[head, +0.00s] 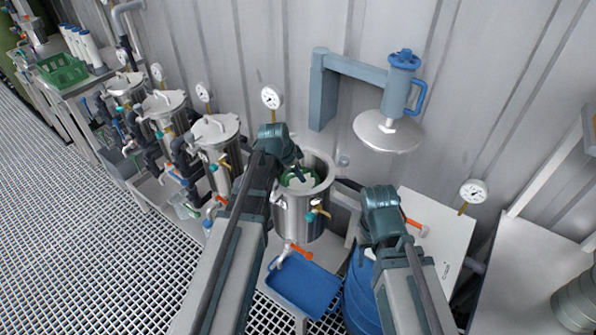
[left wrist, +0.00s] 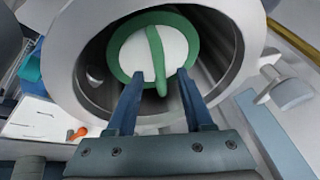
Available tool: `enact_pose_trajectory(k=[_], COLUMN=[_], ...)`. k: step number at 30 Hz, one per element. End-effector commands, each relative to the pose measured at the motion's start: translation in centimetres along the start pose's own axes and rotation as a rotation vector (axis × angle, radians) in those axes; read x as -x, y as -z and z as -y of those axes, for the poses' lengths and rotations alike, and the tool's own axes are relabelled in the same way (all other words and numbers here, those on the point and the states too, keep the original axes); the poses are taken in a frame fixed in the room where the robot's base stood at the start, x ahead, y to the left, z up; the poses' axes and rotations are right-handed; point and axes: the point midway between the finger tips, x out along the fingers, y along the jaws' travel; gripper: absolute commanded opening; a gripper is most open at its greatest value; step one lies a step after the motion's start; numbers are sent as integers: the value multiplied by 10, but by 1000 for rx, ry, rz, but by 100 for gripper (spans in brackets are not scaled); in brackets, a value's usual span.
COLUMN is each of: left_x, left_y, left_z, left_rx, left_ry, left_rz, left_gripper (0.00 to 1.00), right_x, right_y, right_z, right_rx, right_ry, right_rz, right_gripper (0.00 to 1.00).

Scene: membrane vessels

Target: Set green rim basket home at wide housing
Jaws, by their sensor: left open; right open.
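The green rim basket (head: 303,179) is inside the wide housing (head: 297,217), an open-topped steel vessel. In the left wrist view its green rim (left wrist: 116,53) rings a pale disc, with a green handle bar (left wrist: 155,62) across it. The housing's wall (left wrist: 228,50) surrounds it; whether the basket rests on the bottom is hidden. My left gripper (left wrist: 157,84) is open, with its fingertips on either side of the handle, near the rim. In the head view the left gripper (head: 297,171) reaches into the housing mouth. My right gripper (head: 367,237) is open, apart from the housing, above a blue drum.
A round lid (head: 385,134) hangs from a blue wall arm (head: 352,67) to the right of the housing. Several lidded vessels (head: 215,130) stand in a row at left. A blue tray (head: 302,287) lies below the housing. A green crate (head: 62,70) sits at the far left.

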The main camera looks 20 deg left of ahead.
Motion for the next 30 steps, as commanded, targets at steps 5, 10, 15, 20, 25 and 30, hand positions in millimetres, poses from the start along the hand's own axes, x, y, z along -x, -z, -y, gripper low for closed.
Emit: enact_pose_trajectory(k=[5, 10, 15, 20, 25, 30], left_x=[1, 8, 26, 50, 80, 108], left_y=[0, 0, 1, 2, 2, 2], left_z=[0, 0, 0, 1, 0, 0], left_rx=[0, 0, 1, 0, 1, 1], left_ry=[0, 0, 1, 1, 1, 0], left_rz=[1, 0, 0, 0, 0, 0], left_gripper=[52, 52, 52, 52, 52, 52], right_x=[1, 8, 24, 46, 73, 99], right_y=[0, 0, -1, -3, -4, -6], right_z=[0, -1, -2, -4, -7, -9], right_rx=[0, 0, 0, 0, 0, 1], right_ry=[0, 0, 0, 0, 0, 0], right_rz=[0, 0, 0, 0, 0, 0], right_gripper=[50, 50, 50, 50, 50, 50])
